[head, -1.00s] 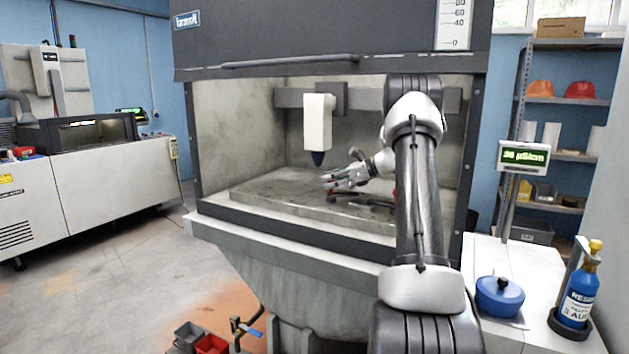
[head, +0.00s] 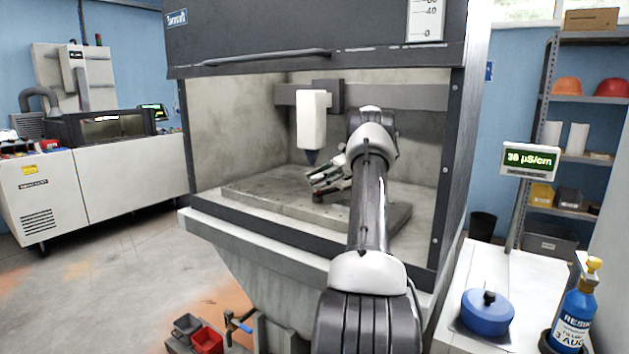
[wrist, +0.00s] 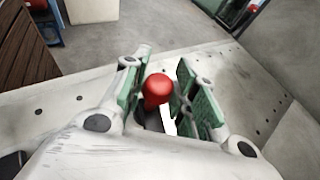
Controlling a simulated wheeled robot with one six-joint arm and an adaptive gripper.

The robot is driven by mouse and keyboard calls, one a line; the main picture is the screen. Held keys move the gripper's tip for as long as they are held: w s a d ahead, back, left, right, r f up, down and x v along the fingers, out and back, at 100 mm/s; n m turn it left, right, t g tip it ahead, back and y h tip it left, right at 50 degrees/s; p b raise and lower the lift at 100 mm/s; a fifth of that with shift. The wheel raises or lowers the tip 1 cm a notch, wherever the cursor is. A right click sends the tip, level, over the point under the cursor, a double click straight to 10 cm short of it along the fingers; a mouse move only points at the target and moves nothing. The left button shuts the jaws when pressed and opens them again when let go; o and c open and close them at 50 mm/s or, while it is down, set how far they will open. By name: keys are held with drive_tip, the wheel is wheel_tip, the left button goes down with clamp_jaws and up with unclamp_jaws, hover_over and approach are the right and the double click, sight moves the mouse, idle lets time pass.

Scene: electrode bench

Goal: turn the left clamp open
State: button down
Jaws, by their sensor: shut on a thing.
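The left clamp shows in the wrist view as a red ball-shaped knob (wrist: 157,88) on a dark stem, between my green-padded fingers. My gripper (wrist: 158,72) is shut on this knob. In the head view my gripper (head: 322,180) is low over the grey plate inside the machine, just right of and below the tip of the white tool head (head: 311,120). Small dark and red parts show beside the fingers there. The rest of the clamp is mostly hidden by the gripper.
The white tool head hangs close to my fingers. The grey plate (head: 262,192) fills the machine floor, with bare room at left. My forearm crosses the front sill. A blue pot (head: 487,314) and a blue resin bottle (head: 575,315) stand on the right-hand bench.

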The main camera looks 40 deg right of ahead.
drive_tip(key=shift+n+g, duration=0.3)
drive_tip(key=shift+g, duration=0.1)
drive_tip(key=c, duration=1.2)
unclamp_jaws()
drive_tip(key=shift+t, duration=0.3)
